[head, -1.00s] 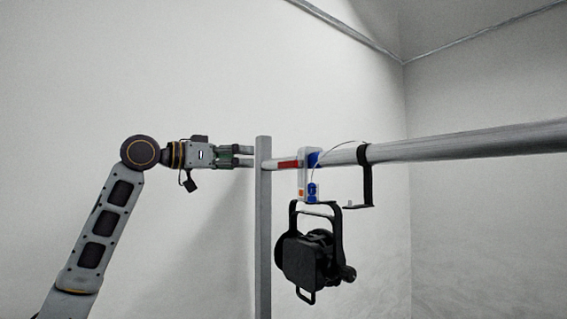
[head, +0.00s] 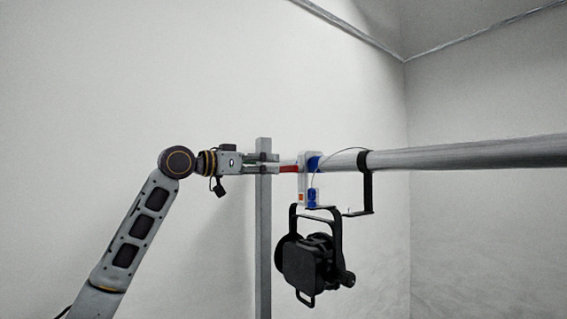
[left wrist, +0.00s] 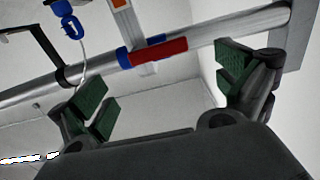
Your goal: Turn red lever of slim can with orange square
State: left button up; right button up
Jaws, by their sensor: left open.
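A slim black can (head: 312,262) hangs by its yoke from a white and blue clamp (head: 304,185) on the horizontal pipe. A small orange square (head: 300,198) sits low on the clamp. The red lever (head: 289,169) points left from the clamp along the pipe; it also shows in the left wrist view (left wrist: 160,52). My left gripper (head: 277,163) is open, with its fingertips by the lever's left end. In the left wrist view, the green-padded fingers (left wrist: 165,88) are spread wide, with the lever ahead between them and nothing held. My right gripper is out of view.
The grey pipe (head: 470,152) runs to the right from a vertical post (head: 263,230), which stands by my left fingers. A black bracket (head: 365,182) and a thin safety cable hang right of the clamp. The wall behind is bare.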

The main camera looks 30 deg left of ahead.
aim_at(286, 166)
pick_arm(q)
jog(key=p+x, duration=0.2)
jog(key=x, duration=0.4)
jog(key=shift+w+d, duration=0.15)
jog(key=shift+w, duration=0.1)
jog(key=c, duration=1.4)
jog(key=shift+s, duration=0.1)
